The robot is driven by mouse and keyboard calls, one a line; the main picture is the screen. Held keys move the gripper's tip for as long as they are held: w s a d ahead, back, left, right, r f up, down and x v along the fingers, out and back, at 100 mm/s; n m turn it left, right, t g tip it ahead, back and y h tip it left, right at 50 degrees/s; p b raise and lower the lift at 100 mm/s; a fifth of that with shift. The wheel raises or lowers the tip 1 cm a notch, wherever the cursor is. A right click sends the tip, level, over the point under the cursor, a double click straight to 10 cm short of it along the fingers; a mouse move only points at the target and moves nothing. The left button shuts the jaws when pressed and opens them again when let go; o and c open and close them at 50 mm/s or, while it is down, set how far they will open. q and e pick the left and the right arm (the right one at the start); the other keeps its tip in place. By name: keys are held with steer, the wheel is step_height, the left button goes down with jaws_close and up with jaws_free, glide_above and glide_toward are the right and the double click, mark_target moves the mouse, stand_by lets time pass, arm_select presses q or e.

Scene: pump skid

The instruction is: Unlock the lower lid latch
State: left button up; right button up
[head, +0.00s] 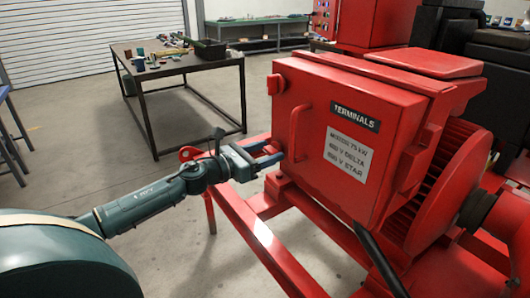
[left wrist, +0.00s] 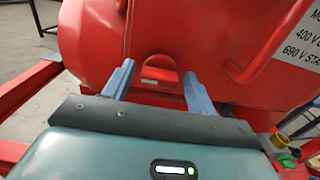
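The red terminal box (head: 365,110) has a lid with a "TERMINALS" label and a bar handle (head: 295,132). The upper lid latch (head: 276,84) shows at the lid's upper left edge. The lower lid latch (left wrist: 160,70) is a small red block in the left wrist view; in the head view it is mostly hidden by my gripper. My left gripper (head: 274,152) is at the lid's lower left edge. Its blue fingers are open, one on each side of the lower latch, with visible gaps. I cannot tell how deep the tips reach. My right gripper is not in view.
The red skid frame (head: 245,220) runs below my left gripper. A finned red motor housing (head: 440,190) is right of the box. A dark bar (head: 381,262) rises in front. A workbench (head: 180,66) with small parts stands behind left, with open floor around it.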

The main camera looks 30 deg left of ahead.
arm_select(q)
steer(key=c, duration=0.8)
